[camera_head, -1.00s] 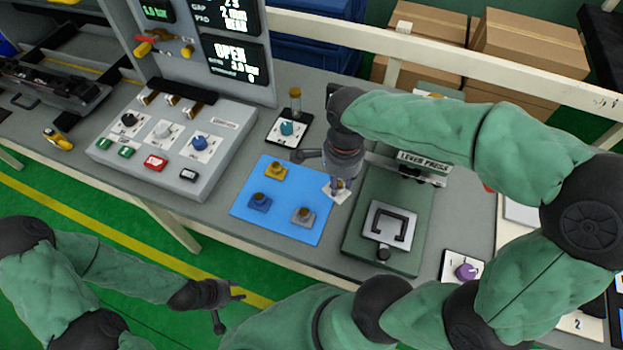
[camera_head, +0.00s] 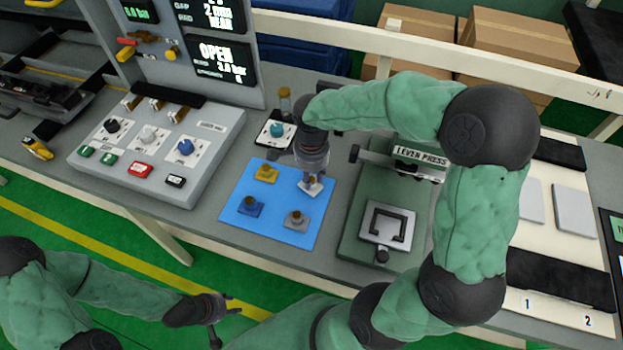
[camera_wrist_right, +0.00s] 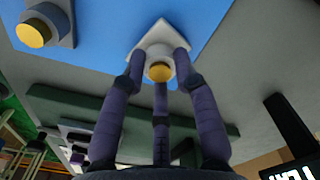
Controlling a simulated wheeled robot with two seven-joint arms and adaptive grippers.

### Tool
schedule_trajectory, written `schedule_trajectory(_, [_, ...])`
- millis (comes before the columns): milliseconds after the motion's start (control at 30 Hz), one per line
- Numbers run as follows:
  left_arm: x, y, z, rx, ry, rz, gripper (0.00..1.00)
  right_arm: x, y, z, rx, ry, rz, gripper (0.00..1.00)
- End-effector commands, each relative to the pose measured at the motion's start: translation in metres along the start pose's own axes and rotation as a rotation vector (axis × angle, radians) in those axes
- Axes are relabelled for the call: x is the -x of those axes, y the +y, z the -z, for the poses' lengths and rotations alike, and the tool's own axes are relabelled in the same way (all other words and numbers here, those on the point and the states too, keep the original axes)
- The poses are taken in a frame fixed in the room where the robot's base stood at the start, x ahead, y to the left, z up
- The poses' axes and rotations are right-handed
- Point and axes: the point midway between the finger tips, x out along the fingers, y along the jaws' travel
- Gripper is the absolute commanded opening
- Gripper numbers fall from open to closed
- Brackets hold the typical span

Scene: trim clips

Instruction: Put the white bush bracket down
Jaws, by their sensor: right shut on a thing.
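The white bush bracket (camera_head: 311,188) is at the right part of the blue mat (camera_head: 277,222). My right gripper (camera_head: 312,177) is shut on it from above. In the right wrist view the fingers (camera_wrist_right: 162,75) close around its round boss, and the pale diamond-shaped base (camera_wrist_right: 158,32) shows against the blue mat. I cannot tell whether the base touches the mat. My left gripper (camera_head: 231,306) is open and empty, low in front of the bench.
A yellow bracket (camera_head: 266,174), a blue bracket (camera_head: 249,206) and a grey bracket (camera_head: 296,219) stand on the mat. A knob box (camera_head: 276,130) is behind it, the green lever press (camera_head: 380,225) to its right and the control panel (camera_head: 160,145) to its left.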

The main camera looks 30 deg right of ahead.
Motion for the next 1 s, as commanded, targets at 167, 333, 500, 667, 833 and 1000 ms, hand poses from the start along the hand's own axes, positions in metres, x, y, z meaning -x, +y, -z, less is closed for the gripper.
schedule_trajectory(167, [-0.002,-0.001,0.000,0.000,0.000,0.000,0.40,-0.005,-0.001,0.000,0.000,0.000,0.003,0.00])
schedule_trajectory(333, [-0.003,-0.001,0.000,0.000,0.000,0.000,0.40,-0.005,0.000,0.000,0.000,0.000,0.003,0.00])
schedule_trajectory(500, [-0.004,-0.002,0.000,0.000,0.000,0.000,0.40,-0.008,0.000,0.000,0.000,0.000,0.002,0.50])
schedule_trajectory(667, [-0.004,-0.002,0.000,0.000,0.000,0.000,0.40,-0.007,0.000,0.000,0.000,0.000,0.002,0.54])
schedule_trajectory(833, [-0.004,-0.002,0.000,0.000,0.000,0.000,0.40,-0.007,0.000,0.000,0.000,0.000,0.002,0.54])
schedule_trajectory(1000, [0.001,0.000,0.000,0.000,0.000,0.000,0.40,0.003,-0.001,0.000,0.000,0.001,0.004,0.54])
